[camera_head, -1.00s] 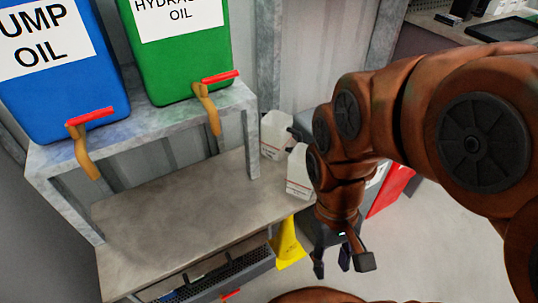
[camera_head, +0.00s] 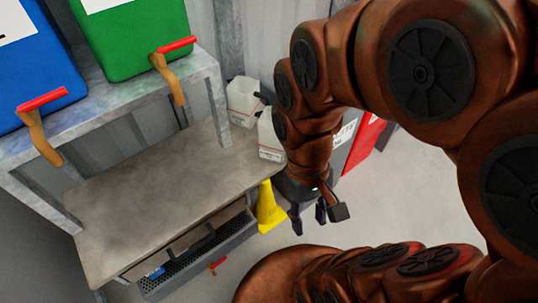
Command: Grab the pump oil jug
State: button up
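Two white jugs stand at the far right end of the workbench. The back jug (camera_head: 242,100) and the front jug (camera_head: 268,138) both carry labels too small to read, so I cannot tell which one is the pump oil jug. My arm partly hides the front jug. My gripper (camera_head: 318,216) hangs pointing down, to the right of the bench end and lower in the picture than the jugs. Its fingers are apart with nothing between them.
A blue tank (camera_head: 32,70) and a green tank (camera_head: 125,35) with red-handled taps stand on a raised shelf (camera_head: 110,105). The workbench top (camera_head: 150,190) is bare on the left. A red object (camera_head: 365,142) is behind my arm.

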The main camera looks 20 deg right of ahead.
aim_at(243, 95)
jog(key=z, duration=1.1)
jog(key=k, duration=1.1)
jog(key=u, duration=1.2)
jog(key=i, duration=1)
jog(key=z, duration=0.05)
